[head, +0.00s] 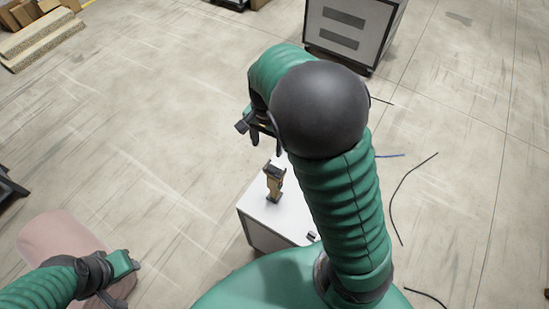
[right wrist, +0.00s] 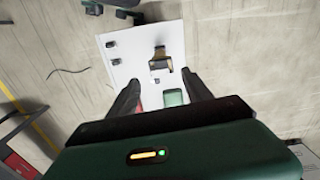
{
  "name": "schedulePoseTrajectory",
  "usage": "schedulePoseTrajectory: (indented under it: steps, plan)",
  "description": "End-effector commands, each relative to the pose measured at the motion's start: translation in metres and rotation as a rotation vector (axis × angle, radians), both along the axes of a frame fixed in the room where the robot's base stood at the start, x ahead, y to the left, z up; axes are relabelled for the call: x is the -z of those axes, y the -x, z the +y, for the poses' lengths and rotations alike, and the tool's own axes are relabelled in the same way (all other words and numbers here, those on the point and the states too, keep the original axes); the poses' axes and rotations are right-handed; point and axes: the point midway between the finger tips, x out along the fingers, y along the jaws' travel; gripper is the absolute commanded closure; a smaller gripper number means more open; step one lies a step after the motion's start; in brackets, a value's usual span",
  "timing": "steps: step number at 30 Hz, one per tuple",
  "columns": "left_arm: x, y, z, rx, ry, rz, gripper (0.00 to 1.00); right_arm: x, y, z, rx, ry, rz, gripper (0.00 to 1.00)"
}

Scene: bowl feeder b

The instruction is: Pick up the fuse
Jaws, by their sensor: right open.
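The fuse (head: 275,184), brown-gold with black ends, stands on a white-topped cabinet (head: 258,214) in the head view. In the right wrist view the fuse (right wrist: 160,56) is on the white top, just beyond the fingertips and roughly centred between them. My right gripper (head: 266,143) is open and empty, above and slightly beyond the fuse in the head view. Its two dark fingers (right wrist: 160,88) are spread in the right wrist view. My left gripper (head: 126,270) is at the lower left, far from the cabinet; its jaws do not show clearly.
Small dark parts (right wrist: 113,58) lie on the white top beside the fuse; one shows in the head view (head: 311,236). A grey-white cabinet (head: 352,30) stands at the back. Cables (head: 402,190) lie on the floor at right. Boxes (head: 40,30) are at far left.

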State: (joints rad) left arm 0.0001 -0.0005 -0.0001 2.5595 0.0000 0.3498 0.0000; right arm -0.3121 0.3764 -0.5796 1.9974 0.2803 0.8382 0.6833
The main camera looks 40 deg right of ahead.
Motion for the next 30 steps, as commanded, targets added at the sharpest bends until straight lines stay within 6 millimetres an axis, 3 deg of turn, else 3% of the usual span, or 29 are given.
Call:
schedulePoseTrajectory:
  steps: [2, 5, 15, 23, 30]
  plan:
    - [-0.009, 0.0, 0.0, 0.0, 0.0, 0.001, 0.64, -0.01, -0.004, -0.002, 0.044, 0.003, 0.007, 0.42]
    - [-0.008, 0.0, 0.0, 0.0, 0.0, 0.001, 0.64, 0.001, -0.004, -0.004, 0.06, 0.003, 0.012, 0.42]
    - [-0.016, 0.0, 0.0, 0.0, 0.0, 0.001, 0.64, 0.086, -0.003, -0.005, 0.059, 0.004, 0.013, 0.42]
    - [-0.025, 0.0, 0.0, 0.0, 0.0, 0.001, 0.64, 0.116, -0.004, -0.007, 0.058, 0.004, 0.01, 0.42]
    - [-0.038, 0.0, 0.0, 0.0, 0.0, 0.001, 0.64, 0.156, -0.005, -0.01, 0.057, 0.002, 0.009, 0.42]
